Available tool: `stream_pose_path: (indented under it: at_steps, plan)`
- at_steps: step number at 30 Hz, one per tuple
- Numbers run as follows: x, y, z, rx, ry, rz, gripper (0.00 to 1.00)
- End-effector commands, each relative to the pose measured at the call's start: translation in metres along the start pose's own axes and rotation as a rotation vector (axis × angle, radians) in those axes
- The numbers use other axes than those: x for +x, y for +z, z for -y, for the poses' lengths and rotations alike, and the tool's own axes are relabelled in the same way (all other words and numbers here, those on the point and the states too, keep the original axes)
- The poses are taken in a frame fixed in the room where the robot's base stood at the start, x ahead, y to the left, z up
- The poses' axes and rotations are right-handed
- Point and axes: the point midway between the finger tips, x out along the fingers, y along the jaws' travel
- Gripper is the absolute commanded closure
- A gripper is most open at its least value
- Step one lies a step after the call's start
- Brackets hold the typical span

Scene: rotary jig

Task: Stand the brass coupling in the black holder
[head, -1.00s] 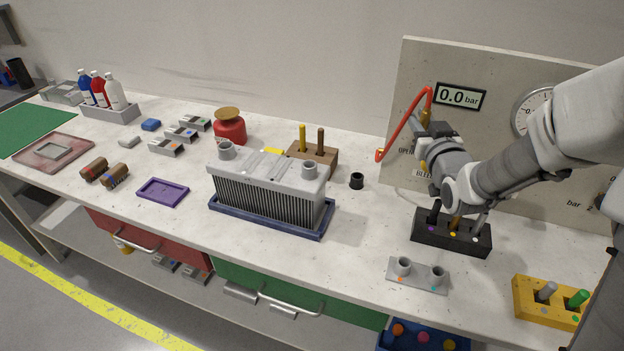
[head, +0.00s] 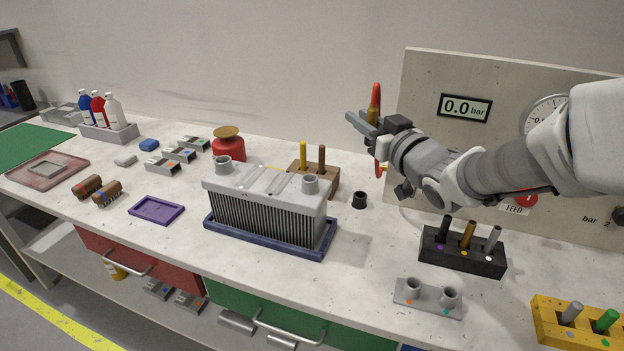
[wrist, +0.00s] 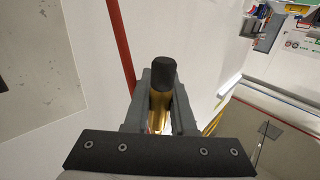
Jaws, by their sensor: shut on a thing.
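My gripper (head: 362,122) is shut on the brass coupling (head: 374,113), high above the bench in front of the panel's left edge. A red hose (head: 376,92) runs at the coupling. In the wrist view the coupling's brass body (wrist: 157,108) lies between the two fingers, with a dark cylindrical end (wrist: 162,74) showing beyond them. A short, open-topped black holder (head: 359,200) stands on the bench below my gripper, right of the finned block. The coupling is apart from it. The gripped part of the coupling is partly hidden by the fingers.
A finned grey block (head: 262,212) sits in a blue tray left of the holder. A wooden block (head: 325,180) with two upright pegs stands behind. A black block (head: 460,258) with three pegs and a grey two-socket plate (head: 428,306) lie to the right.

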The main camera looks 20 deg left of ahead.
Motion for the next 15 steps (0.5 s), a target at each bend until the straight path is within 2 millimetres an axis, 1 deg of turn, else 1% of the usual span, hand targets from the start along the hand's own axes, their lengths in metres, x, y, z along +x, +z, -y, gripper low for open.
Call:
stream_pose_path:
  at_steps: [1, 9, 12, 15]
  plan:
    - [0.004, 0.008, 0.009, 0.003, -0.006, 0.001, 1.0]
    - [0.035, 0.046, 0.061, 0.004, -0.008, 0.003, 1.0]
    - [0.045, 0.057, 0.078, 0.004, -0.007, 0.002, 1.0]
    - [0.053, 0.064, 0.089, 0.003, -0.005, 0.001, 1.0]
